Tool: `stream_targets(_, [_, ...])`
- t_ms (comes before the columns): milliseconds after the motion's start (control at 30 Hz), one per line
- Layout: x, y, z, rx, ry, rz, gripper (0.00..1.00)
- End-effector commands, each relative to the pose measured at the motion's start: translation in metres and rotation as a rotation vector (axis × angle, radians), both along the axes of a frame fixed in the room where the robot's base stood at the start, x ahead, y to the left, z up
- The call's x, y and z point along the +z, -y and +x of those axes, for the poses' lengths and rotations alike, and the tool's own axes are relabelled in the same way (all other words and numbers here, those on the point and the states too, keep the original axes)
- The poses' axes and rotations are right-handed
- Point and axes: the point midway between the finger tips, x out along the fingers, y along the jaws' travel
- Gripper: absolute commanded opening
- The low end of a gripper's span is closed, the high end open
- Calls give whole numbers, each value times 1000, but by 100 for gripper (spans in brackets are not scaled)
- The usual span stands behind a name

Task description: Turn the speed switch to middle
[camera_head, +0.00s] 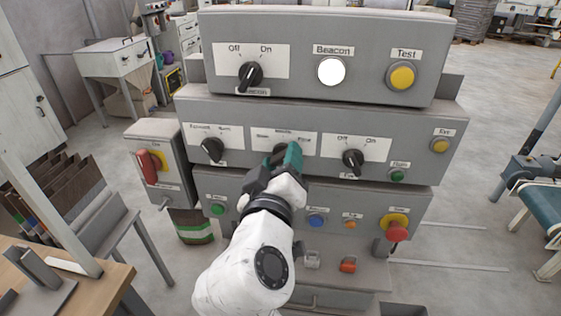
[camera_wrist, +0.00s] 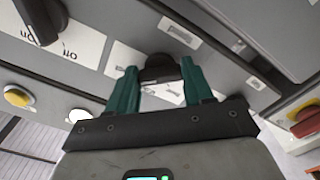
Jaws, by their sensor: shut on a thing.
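The speed switch is a black rotary knob (camera_wrist: 160,72) in the middle of the second grey panel, below a white label plate (camera_head: 285,138) with three position words; the left one seems to read "Slow", the others are too small to be sure. My gripper (camera_head: 289,157) reaches the panel front there, and its green fingers cover most of the knob in the head view. In the wrist view my gripper (camera_wrist: 157,66) has one finger on each side of the knob and is shut on it. The knob's pointer direction is hidden.
Similar black knobs sit left (camera_head: 212,149) and right (camera_head: 352,160) on the same panel. The beacon knob (camera_head: 250,76) is above, on an overhanging panel. A red mushroom button (camera_head: 397,229) is lower right, and a red handle (camera_head: 149,166) is on the left box.

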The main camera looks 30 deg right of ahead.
Motion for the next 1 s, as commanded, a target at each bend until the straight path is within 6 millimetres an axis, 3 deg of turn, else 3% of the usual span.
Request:
stream_targets(367, [2,0,0,2,-77,-102,21])
stream_targets(1000, [3,0,0,1,-394,-537,21])
